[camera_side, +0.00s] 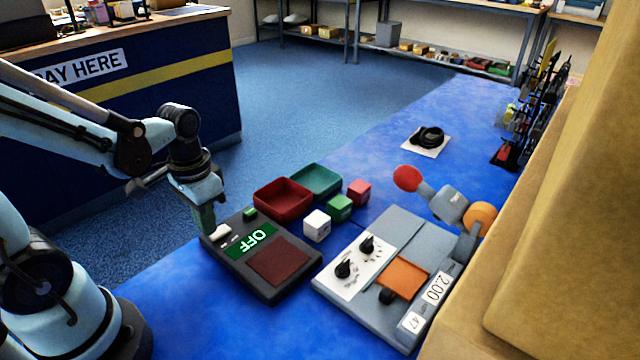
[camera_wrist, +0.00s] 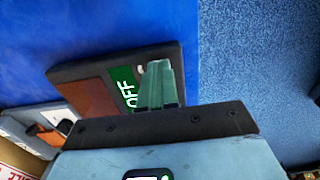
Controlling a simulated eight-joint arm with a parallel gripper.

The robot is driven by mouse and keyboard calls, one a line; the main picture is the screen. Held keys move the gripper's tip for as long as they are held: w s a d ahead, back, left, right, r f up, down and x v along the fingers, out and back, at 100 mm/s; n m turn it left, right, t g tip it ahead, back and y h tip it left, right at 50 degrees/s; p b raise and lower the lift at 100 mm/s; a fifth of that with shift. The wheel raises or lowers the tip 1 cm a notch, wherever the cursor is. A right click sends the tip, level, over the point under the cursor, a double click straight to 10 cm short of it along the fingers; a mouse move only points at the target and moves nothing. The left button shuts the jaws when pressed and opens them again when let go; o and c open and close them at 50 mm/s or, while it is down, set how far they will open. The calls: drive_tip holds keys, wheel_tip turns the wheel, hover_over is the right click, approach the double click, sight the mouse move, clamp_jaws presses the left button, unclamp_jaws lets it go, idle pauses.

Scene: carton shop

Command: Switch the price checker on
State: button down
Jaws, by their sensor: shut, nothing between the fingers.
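The price checker (camera_side: 290,287) is a dark flat box on the blue table, with a dark red panel and a green display (camera_side: 252,242) reading OFF. It also shows in the wrist view (camera_wrist: 75,72), where the display (camera_wrist: 124,88) is partly covered by my fingers. My gripper (camera_side: 208,226) is shut and empty, pointing down at the checker's left corner beside the white key. In the wrist view my green fingers (camera_wrist: 160,75) overlap the checker's edge; I cannot tell whether they touch it.
A grey device (camera_side: 385,330) with knobs, an orange panel and a 2.00 label stands to the right. Red (camera_side: 282,200) and green (camera_side: 318,180) trays and several small cubes lie behind the checker. A tan carton (camera_side: 550,230) blocks the right side. The blue table behind is mostly clear.

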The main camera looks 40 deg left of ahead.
drive_tip(key=shift+f, duration=0.65)
drive_tip(key=shift+r, duration=3.55)
drive_tip(key=w+d+r+t, duration=0.3)
drive_tip(key=w+d+t, duration=0.1)
drive_tip(key=t, duration=0.3)
drive_tip(key=shift+d, duration=0.6)
